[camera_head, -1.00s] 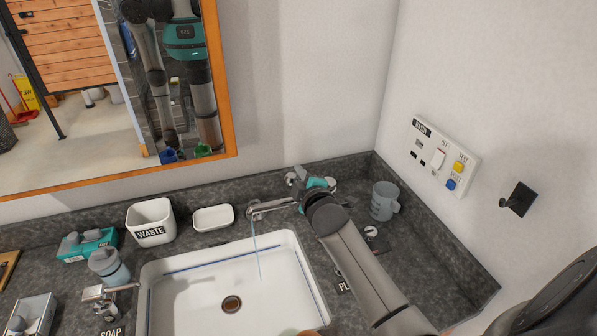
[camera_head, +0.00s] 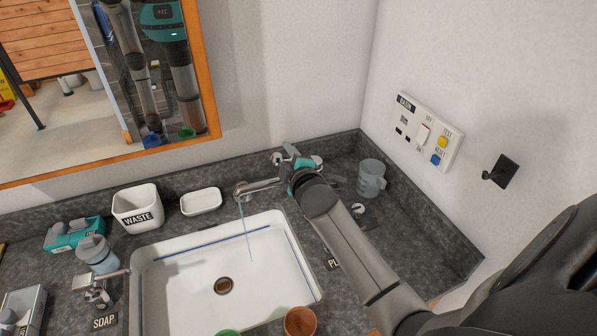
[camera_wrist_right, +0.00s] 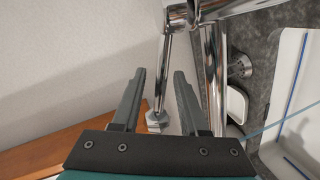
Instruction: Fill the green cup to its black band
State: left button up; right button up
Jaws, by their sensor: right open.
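The green cup (camera_head: 228,332) shows only as a sliver of rim at the bottom edge of the head view, at the front of the basin; its black band and water level are hidden. A thin stream of water (camera_head: 246,235) falls from the chrome tap (camera_head: 262,186) into the white basin (camera_head: 190,275). My right gripper (camera_head: 287,158) is at the tap's right side. In the right wrist view my right gripper (camera_wrist_right: 160,75) is open, its fingers on either side of a thin chrome lever (camera_wrist_right: 162,95). My left gripper is out of view.
A brown cup (camera_head: 300,321) stands beside the green one. A grey mug (camera_head: 371,179) stands right of my forearm, near the wall panel (camera_head: 428,133).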

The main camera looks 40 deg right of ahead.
jog(key=v, duration=1.4)
jog(key=shift+s, duration=0.1)
